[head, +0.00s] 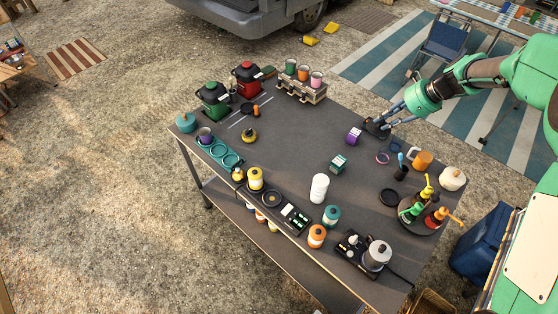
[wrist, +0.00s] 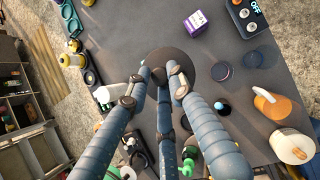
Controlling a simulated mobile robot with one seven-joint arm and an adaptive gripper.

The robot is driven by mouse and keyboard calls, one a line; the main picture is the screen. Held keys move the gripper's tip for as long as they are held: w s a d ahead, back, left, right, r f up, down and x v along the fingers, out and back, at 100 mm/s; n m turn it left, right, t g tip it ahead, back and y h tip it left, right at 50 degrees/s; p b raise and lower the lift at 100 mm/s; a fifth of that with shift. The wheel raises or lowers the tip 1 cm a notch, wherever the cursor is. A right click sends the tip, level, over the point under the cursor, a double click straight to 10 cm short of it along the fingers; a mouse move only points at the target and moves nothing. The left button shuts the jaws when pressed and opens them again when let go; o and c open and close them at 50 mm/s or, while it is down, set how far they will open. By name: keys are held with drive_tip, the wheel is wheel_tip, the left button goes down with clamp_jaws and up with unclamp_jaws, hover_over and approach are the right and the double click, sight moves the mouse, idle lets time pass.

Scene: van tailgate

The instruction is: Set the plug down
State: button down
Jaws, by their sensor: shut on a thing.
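My gripper (wrist: 168,78) is shut on a dark, round piece, which I take to be the plug (wrist: 168,55). It shows between and beyond the fingertips in the wrist view, partly covered by them. In the head view my gripper (head: 386,125) is over the far right part of the grey table (head: 290,140), right of a purple box (head: 354,136). Dark shapes merge at the fingertips there, so the plug's outline is unclear. I cannot tell whether the plug touches the tabletop.
Two dark rings or discs (wrist: 222,70), an orange mug (head: 420,160) and a tray of spray bottles (head: 422,222) stand nearby. The table's middle left (head: 290,150) is clear.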

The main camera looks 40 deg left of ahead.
drive_tip(key=s+a+f+b, duration=0.1)
drive_tip(key=s+a+f, duration=0.4)
drive_tip(key=s, duration=0.5)
drive_tip(key=s+a+f+n+b, duration=0.1)
drive_tip(key=s+a+f+b, duration=0.1)
drive_tip(key=s+a+f, duration=0.4)
drive_tip(key=s+a+f+n+g+b, duration=0.1)
drive_tip(key=s+a+f, duration=0.4)
drive_tip(key=s, duration=0.9)
wheel_tip(320, 180, down, 2)
drive_tip(key=shift+s+a+f+b, duration=0.1)
drive_tip(key=shift+a+f+b, duration=0.05)
drive_tip(key=shift+b, duration=0.3)
drive_tip(key=w+a, duration=0.3)
drive_tip(key=a, duration=0.1)
drive_tip(key=w+a+f+b, duration=0.1)
drive_tip(key=w+a, duration=0.2)
drive_tip(key=a, duration=0.1)
drive_tip(key=w+a+b, duration=0.1)
drive_tip(key=w+a, duration=0.2)
drive_tip(key=a, duration=0.1)
drive_tip(key=shift+f, duration=0.25)
drive_tip(key=shift+w+a+b, duration=0.3)
drive_tip(key=shift+a, duration=0.15)
drive_tip(key=shift+f+b, duration=0.75)
drive_tip(key=shift+f, duration=0.95)
drive_tip(key=shift+f, duration=0.1)
